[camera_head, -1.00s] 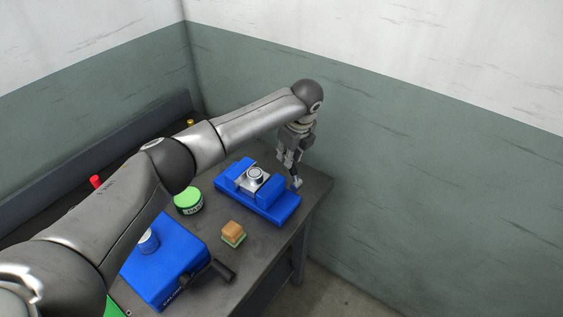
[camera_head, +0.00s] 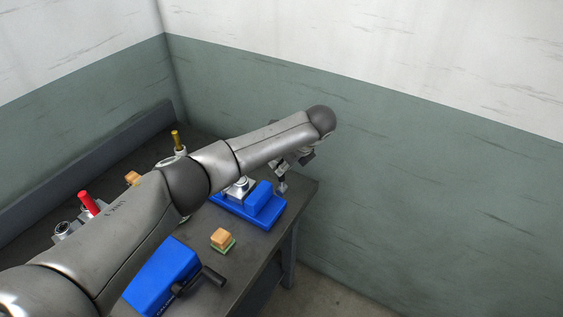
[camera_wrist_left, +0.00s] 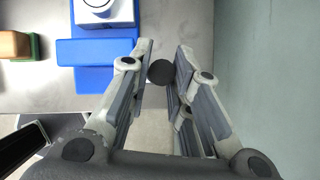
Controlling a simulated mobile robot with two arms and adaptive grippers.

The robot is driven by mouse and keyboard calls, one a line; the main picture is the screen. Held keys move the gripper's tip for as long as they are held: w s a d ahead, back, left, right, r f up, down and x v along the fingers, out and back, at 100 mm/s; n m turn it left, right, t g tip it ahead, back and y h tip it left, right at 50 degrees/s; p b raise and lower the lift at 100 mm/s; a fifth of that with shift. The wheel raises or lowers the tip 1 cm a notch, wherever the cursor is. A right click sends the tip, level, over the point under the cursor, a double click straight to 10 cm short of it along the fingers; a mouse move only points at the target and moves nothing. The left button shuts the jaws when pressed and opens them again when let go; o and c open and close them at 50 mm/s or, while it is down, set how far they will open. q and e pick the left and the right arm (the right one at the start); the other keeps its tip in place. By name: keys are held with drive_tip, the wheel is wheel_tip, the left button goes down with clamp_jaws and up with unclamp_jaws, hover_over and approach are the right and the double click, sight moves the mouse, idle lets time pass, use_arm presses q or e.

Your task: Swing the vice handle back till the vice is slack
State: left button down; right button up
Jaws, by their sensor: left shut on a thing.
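The blue vice (camera_head: 265,201) stands on the bench near its right edge, partly behind my left arm. It also shows in the left wrist view (camera_wrist_left: 95,52). A silvery round-topped piece (camera_head: 239,186) sits at its jaws; I cannot tell how tightly it is held. My left gripper (camera_head: 282,187) is at the vice's right end, tilted. In the left wrist view, its fingers are on either side of the dark round end of the vice handle (camera_wrist_left: 161,72) and shut on it. The rest of the handle is hidden. My right gripper is not in view.
A wooden block with a green base (camera_head: 222,239) stands in front of the vice. A blue box with a black crank handle (camera_head: 165,272) is nearer. Red-handled (camera_head: 88,202) and brass-handled (camera_head: 178,141) tools stand further left. A wall rises behind the bench.

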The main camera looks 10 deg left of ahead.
use_arm(q)
drive_tip(key=c, duration=1.3)
unclamp_jaws()
drive_tip(key=shift+d, duration=0.15)
drive_tip(key=v, duration=1.2)
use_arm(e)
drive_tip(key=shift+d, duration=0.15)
